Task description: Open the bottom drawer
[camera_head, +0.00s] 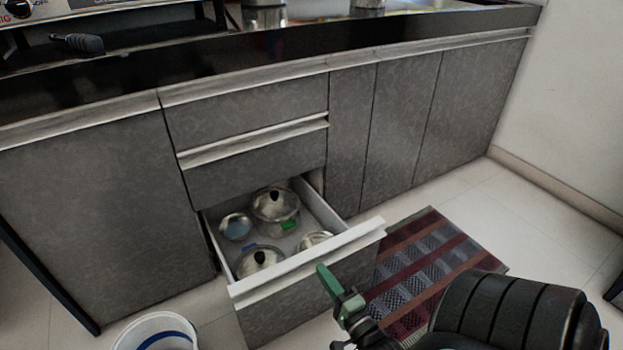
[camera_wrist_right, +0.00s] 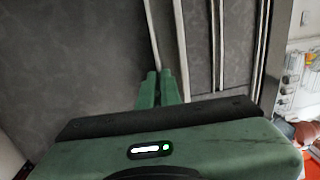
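The bottom drawer (camera_head: 310,300) is pulled well out from the cabinet, with its inside showing. It has a white top edge and a pale handle strip along its front. My right gripper (camera_head: 333,285) is at the middle of this strip, coming from the lower right. In the wrist view its green fingers (camera_wrist_right: 159,87) are close together, with the pale handle strip (camera_wrist_right: 153,45) running in between their tips. The exact contact is small and partly hidden. My left gripper is not in view.
Several lidded metal pots (camera_head: 275,205) sit inside the drawer. Two closed drawers (camera_head: 250,125) are above it. A striped mat (camera_head: 430,260) lies on the floor to the right. A white bucket (camera_head: 155,332) stands at the lower left. The dark countertop (camera_head: 300,60) runs above.

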